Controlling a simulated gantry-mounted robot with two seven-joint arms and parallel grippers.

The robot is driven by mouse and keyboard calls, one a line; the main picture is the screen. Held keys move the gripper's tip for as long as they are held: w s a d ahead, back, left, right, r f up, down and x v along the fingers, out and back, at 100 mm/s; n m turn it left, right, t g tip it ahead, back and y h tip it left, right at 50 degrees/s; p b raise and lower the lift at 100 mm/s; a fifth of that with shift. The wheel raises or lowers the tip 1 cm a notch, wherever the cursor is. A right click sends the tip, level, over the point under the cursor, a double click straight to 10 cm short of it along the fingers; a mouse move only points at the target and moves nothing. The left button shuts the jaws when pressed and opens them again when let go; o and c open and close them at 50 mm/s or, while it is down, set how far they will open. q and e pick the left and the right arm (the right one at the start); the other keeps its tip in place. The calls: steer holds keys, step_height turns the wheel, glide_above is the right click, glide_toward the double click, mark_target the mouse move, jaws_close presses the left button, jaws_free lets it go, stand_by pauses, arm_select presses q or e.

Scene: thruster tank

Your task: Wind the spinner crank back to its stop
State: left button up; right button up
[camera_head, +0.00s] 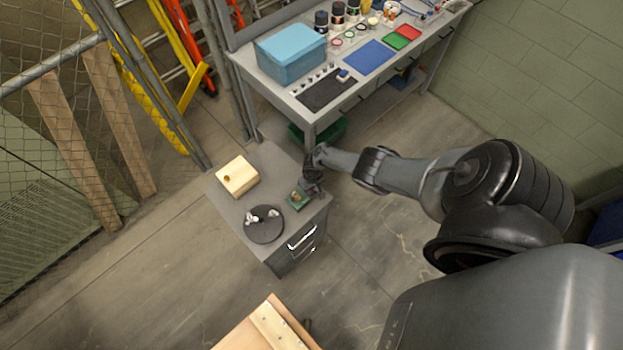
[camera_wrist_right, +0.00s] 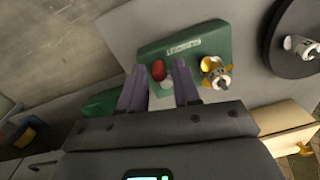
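The spinner is a small green box (camera_head: 299,198) on the grey cabinet; in the right wrist view its green plate (camera_wrist_right: 200,42) carries a pale label. A red knob (camera_wrist_right: 158,70), which looks like the crank's handle, shows on the plate. A brass-coloured part with a grey tip (camera_wrist_right: 215,73) sits to the right of the knob. My right gripper (camera_head: 312,183) is over the box. In the wrist view its two fingers (camera_wrist_right: 160,72) are apart, with the red knob between their tips and a gap visible to the right. My left gripper is not in view.
A black round disc (camera_head: 264,231) with small white items stands beside the box on the cabinet top (camera_head: 232,212). A wooden block (camera_head: 238,176) lies behind it. A workbench (camera_head: 262,85) with a blue box (camera_head: 291,55) is further back; a green bin (camera_head: 330,135) is below it.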

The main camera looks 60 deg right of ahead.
steer(key=shift+o, duration=0.6)
step_height(320, 180, up, 9)
steer(key=p, duration=0.6)
steer(key=shift+s+d+f, duration=0.15)
steer(key=shift+r, duration=1.05)
